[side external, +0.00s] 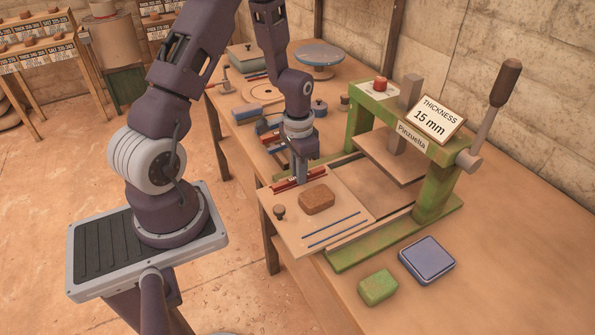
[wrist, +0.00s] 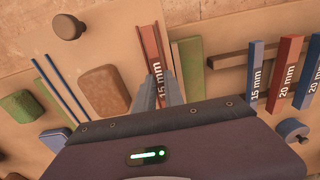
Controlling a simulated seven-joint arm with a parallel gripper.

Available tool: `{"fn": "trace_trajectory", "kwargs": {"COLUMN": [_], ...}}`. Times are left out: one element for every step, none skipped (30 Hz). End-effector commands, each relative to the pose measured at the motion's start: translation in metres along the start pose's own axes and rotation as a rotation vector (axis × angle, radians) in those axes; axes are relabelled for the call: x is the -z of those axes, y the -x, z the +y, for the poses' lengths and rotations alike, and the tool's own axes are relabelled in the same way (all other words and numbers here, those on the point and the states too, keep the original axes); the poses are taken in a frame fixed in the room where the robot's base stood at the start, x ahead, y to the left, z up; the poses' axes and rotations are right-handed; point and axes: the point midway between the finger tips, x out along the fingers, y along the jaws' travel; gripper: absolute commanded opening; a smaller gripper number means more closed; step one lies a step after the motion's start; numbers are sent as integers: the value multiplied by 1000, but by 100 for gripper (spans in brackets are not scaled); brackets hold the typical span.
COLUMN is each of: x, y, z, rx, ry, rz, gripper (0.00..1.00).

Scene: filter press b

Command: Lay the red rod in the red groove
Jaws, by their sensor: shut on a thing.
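The red rod (wrist: 151,48), marked 15 mm, lies between the fingertips of my gripper (wrist: 158,88) in the wrist view. The rod also shows as a red strip (side external: 312,178) under my gripper (side external: 301,178) in the side view. My gripper points down and is shut on the rod. The rod is over the far left part of the pale board (side external: 350,207), along the red groove. The groove is mostly hidden by the rod and fingers; I cannot tell whether the rod rests fully in it.
A brown block (side external: 317,199), a knob (side external: 279,212) and two blue lines (side external: 331,229) are on the board. The green press (side external: 436,190) stands to the right. Other rods, including a red 20 mm rod (wrist: 289,75), lie beside the board.

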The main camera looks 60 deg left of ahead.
Motion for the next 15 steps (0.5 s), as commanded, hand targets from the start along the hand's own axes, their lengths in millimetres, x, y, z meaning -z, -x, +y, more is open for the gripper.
{"fn": "trace_trajectory", "kwargs": {"x": [-9, -9, -9, -9, -9, -10, -10, -10, -10, -9, -8, -7, -7, -6, -5], "y": [-9, -10, -10, -10, -10, -10, -10, -9, -7, -3, 1, 10, 17, 24, 34], "z": [0, 0, 0, 0, 0, 0, 0, -1, -1, -1, -1, -1, -1, -1, -1], "rx": [-7, -7, -6, -6, -6, -6, -6, -5, -5, -4, -3, -1, -1, 1, 2], "ry": [2, 2, 3, 3, 3, 3, 3, 3, 3, 3, 3, 3, 3, 2, 2], "rz": [-25, -25, -26, -26, -26, -26, -27, -26, -25, -23, -21, -16, -13, -9, -5], "gripper": [0, 0, 17, 23, 29, 36, 38, 38, 38, 38, 38, 38, 38, 38, 38]}}
